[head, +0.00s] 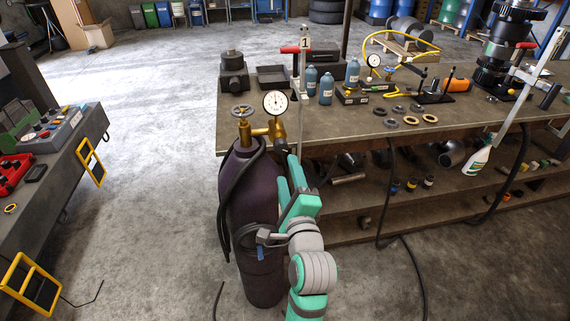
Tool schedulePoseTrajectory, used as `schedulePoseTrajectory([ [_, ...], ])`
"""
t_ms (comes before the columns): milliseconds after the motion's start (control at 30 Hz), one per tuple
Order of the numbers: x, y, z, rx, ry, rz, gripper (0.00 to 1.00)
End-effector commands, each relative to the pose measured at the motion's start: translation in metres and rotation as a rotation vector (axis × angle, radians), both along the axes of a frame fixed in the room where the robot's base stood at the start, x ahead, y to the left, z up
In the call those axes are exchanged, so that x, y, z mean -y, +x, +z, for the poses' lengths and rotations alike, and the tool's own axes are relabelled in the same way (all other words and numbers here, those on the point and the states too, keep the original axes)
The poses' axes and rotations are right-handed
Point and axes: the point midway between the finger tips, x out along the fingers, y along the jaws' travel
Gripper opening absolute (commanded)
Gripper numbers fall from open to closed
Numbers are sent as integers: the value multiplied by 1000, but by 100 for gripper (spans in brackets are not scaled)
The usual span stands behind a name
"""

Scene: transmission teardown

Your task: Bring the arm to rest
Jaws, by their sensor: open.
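My arm, green and grey, rises from the bottom middle of the head view and is folded in front of the purple gas cylinder. My gripper (262,240) appears as a small dark grey part at the left of the arm's grey joint. It is open, and I see nothing held in it. It shows against the cylinder's side; whether it touches the cylinder cannot be told. Part of the arm overlaps the cylinder's right side and the bench's near left corner in the picture.
The gas cylinder (247,205) with its gauge (275,103) stands beside the workbench (340,150), which holds bottles, rings and tools. A black hose (416,270) runs onto the floor. A grey cabinet (62,170) stands at left. Floor (150,120) between cabinet and cylinder is clear.

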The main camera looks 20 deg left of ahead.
Motion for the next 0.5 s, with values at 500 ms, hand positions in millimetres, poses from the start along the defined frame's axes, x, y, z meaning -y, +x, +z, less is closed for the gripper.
schedulePoseTrajectory([
  [500,7,-11,0,0,0,-1,51],
])
